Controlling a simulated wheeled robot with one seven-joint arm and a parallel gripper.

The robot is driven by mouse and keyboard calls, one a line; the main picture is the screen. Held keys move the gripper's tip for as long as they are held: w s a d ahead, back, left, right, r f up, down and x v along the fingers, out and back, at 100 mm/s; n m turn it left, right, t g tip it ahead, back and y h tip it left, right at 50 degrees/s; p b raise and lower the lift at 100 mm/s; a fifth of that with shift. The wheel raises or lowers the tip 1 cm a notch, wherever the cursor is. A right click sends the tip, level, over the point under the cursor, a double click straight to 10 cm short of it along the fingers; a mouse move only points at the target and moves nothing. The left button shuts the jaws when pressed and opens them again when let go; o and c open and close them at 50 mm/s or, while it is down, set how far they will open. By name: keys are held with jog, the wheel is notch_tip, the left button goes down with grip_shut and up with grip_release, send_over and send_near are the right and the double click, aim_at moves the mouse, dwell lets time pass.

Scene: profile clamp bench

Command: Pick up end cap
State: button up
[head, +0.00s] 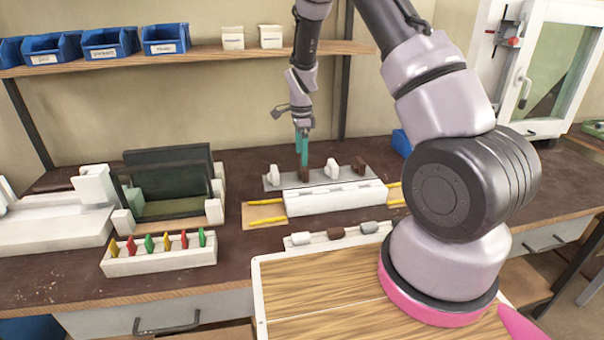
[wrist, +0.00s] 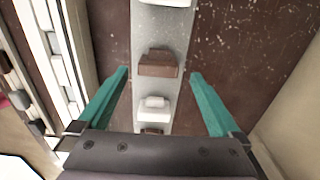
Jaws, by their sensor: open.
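A grey strip (head: 318,180) on the bench carries a row of small white and brown pieces that look like end caps. A brown end cap (head: 304,175) is second from the left in the head view. It also shows in the wrist view (wrist: 158,64). White caps (head: 274,176) (head: 331,168) stand on either side of it, and another brown cap (head: 359,165) is at the right end. My gripper (head: 303,163) points down with teal fingers just above the second cap. In the wrist view its open fingers (wrist: 160,74) lie apart on both sides of the strip, with nothing between them held.
A long white fixture (head: 335,199) lies directly in front of the strip. A rack with several coloured clips (head: 160,260) and a dark-panelled stand (head: 170,208) are at left. A low holder with small cylinders (head: 320,243) is in front. A shelf with blue bins (head: 165,46) hangs above.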

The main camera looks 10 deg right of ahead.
aim_at(302, 172)
jog(key=f, duration=0.6)
jog(key=shift+d, duration=0.35)
jog(key=shift+s, duration=0.1)
jog(key=c, duration=1.2)
jog(key=shift+r, duration=0.1)
